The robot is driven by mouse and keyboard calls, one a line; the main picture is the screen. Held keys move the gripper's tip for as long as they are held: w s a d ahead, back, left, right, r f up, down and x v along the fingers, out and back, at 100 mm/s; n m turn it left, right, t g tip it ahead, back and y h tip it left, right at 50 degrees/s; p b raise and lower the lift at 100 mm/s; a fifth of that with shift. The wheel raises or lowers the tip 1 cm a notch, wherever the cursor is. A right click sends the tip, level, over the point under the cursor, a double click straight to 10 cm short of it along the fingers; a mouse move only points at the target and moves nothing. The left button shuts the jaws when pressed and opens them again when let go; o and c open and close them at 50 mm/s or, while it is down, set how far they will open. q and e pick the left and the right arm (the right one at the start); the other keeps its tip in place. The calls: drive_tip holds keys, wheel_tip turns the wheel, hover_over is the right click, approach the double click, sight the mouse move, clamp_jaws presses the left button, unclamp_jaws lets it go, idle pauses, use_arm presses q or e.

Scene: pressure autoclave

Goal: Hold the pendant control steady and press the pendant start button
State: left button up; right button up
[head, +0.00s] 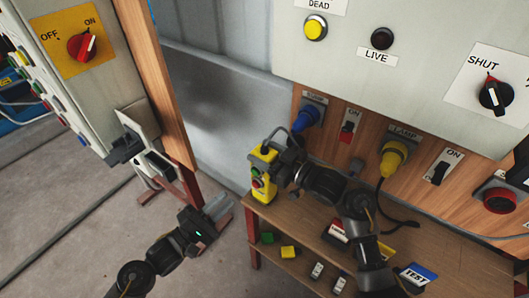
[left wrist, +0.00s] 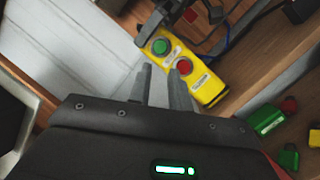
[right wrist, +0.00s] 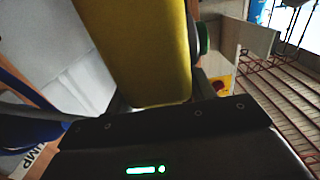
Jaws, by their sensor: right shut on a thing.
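The yellow pendant control (head: 263,160) hangs by the wooden panel. My right gripper (head: 277,166) is shut on its body; the yellow body (right wrist: 140,50) fills the gap between the fingers in the right wrist view. In the left wrist view the pendant (left wrist: 208,88) lies slanted, with a green button (left wrist: 160,46) and a red button (left wrist: 184,67) on its face. My left gripper (head: 217,207) is empty, below and left of the pendant in the head view. Its fingers (left wrist: 162,85) point toward the pendant with a narrow gap between them. They appear apart from the buttons.
A blue plug (head: 308,117) and a yellow plug (head: 393,158) sit in the panel. A grey cabinet (head: 75,75) with a red switch stands at left.

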use_arm(q)
clamp_jaws()
drive_tip(key=shift+w, duration=0.1)
idle(1.3)
